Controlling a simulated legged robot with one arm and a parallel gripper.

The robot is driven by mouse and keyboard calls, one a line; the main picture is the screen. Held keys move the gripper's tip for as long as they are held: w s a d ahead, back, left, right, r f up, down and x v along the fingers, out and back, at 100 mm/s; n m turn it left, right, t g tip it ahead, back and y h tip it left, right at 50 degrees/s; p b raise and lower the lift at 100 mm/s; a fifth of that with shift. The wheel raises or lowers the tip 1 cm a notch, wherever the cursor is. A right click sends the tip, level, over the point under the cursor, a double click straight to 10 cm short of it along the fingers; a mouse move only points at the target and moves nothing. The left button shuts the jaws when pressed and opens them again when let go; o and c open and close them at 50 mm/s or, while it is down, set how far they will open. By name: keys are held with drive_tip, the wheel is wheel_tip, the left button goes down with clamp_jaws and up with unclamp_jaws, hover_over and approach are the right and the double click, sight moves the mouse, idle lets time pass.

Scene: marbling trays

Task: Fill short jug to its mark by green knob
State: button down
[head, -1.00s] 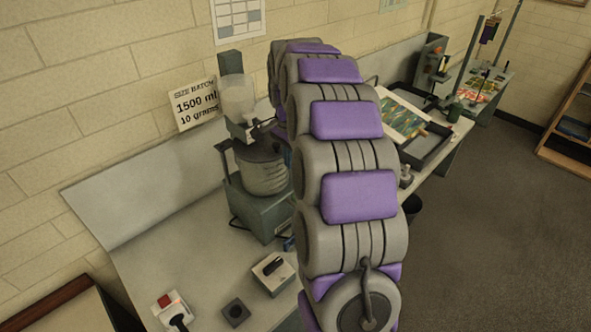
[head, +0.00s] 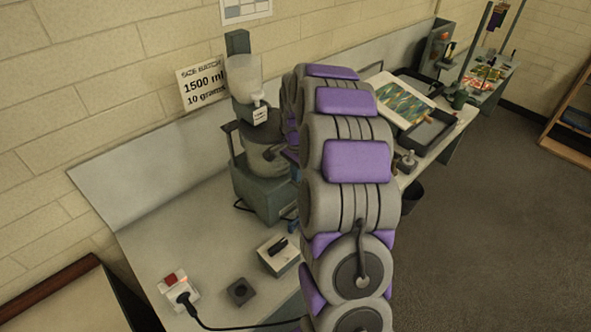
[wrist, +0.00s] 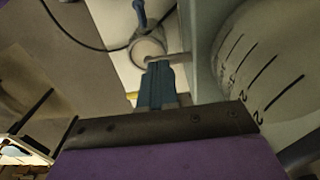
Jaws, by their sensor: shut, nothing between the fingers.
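My gripper (wrist: 157,82) shows in the wrist view with its blue fingers together and nothing between them. Its tips are beside a pale round-faced part (wrist: 148,50) with a blue piece behind it; I cannot tell whether they touch. A large grey vessel with black level marks (wrist: 270,62) fills the right side of that view. In the head view a grey marked vessel (head: 264,160) sits on a grey-green machine under a translucent hopper (head: 246,78) with a white tap. My arm hides the gripper there. I cannot make out a green knob or identify the short jug for certain.
A wall sign (head: 203,88) reads 1500 ml, 10 grams. A switched socket (head: 178,291) with a black plug and cord, a switch box (head: 277,255) and a small dark block (head: 240,292) stand on the bench front. A tray (head: 431,136) lies farther right. Open floor is at right.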

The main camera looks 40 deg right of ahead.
drive_tip(key=d, duration=0.1)
drive_tip(key=d+f, duration=0.1)
drive_tip(key=d, duration=0.1)
drive_tip(key=shift+d, duration=0.25)
wheel_tip(320, 180, down, 2)
drive_tip(key=shift+d+f, duration=0.1)
drive_tip(key=shift+d, duration=0.05)
drive_tip(key=shift+s+a, duration=0.25)
drive_tip(key=shift+a, duration=0.65)
drive_tip(key=shift+a+b, duration=0.3)
drive_tip(key=shift+a, duration=0.3)
drive_tip(key=shift+d, duration=0.3)
drive_tip(key=shift+s+d+f, duration=0.1)
drive_tip(key=shift+d, duration=0.2)
